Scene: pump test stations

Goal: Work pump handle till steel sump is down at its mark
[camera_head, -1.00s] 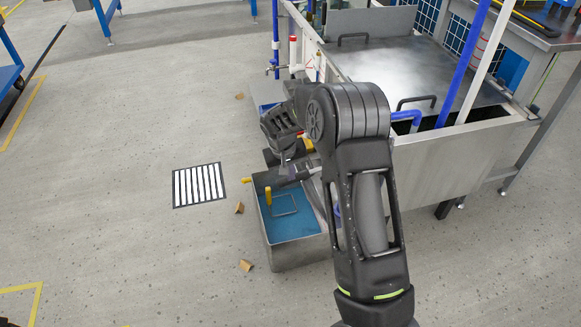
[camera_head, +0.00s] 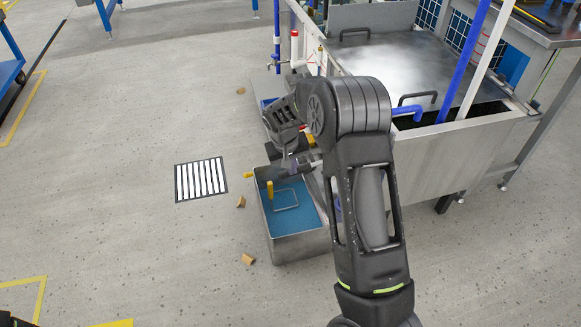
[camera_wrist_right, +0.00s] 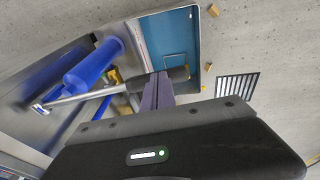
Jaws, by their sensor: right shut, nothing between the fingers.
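The steel sump (camera_head: 300,248) is an open box on the floor holding blue liquid, with a thin square outline showing in it. The sump also shows at the top of the right wrist view (camera_wrist_right: 197,50). The pump handle is a metal lever with a dark grip (camera_wrist_right: 178,74), angled by the sump. My right gripper (camera_head: 289,166) is over the sump's far end, its fingers (camera_wrist_right: 157,88) shut and empty right by the grip; I cannot tell whether they touch. I cannot read the liquid's level against a mark.
A large steel tank (camera_head: 450,165) with a lid and blue pipes stands right of the sump. A striped floor grate (camera_head: 201,179) lies to the left, with small brown blocks (camera_head: 248,259) on the floor.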

